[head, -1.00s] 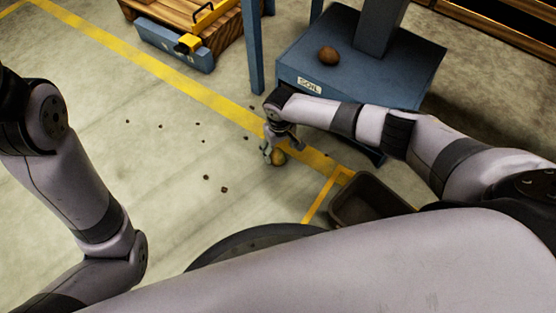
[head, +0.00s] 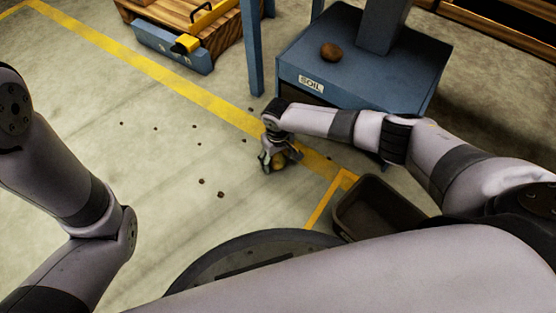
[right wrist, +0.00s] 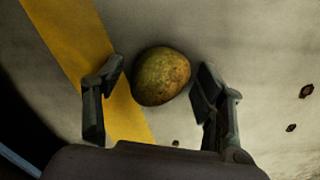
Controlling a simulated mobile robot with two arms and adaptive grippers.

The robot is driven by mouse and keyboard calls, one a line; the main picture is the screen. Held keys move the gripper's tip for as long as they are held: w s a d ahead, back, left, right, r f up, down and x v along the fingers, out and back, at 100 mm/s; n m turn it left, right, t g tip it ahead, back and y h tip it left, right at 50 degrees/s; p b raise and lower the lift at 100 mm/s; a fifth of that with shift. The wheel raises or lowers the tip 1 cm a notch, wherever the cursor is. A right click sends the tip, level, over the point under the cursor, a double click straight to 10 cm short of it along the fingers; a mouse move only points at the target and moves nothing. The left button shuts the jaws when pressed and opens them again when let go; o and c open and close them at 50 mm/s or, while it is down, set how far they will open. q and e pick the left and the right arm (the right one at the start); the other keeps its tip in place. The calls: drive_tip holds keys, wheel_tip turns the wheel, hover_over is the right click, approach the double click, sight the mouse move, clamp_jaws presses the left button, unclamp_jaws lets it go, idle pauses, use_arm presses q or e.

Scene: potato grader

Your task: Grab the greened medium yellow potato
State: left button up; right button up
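A yellow potato with a greenish tint (right wrist: 162,76) lies on the floor at the yellow line. In the head view the same potato (head: 279,164) is partly hidden by my right gripper. My right gripper (head: 277,156) points down over it. In the right wrist view, the right gripper's two fingers (right wrist: 162,78) stand apart on either side of the potato, with a gap showing on both sides. My left arm comes in from the left in the head view, but its gripper is not visible.
A brown potato (head: 331,52) sits on a blue machine base labelled SOIL (head: 400,72). An empty dark bin (head: 352,222) stands right of the right gripper. Small dark clods (head: 220,195) lie scattered on the floor. A wooden crate (head: 225,38) is at the back. Open floor lies left of the gripper.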

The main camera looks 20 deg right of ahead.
drive_tip(key=c, duration=1.1)
drive_tip(key=shift+r, duration=0.15)
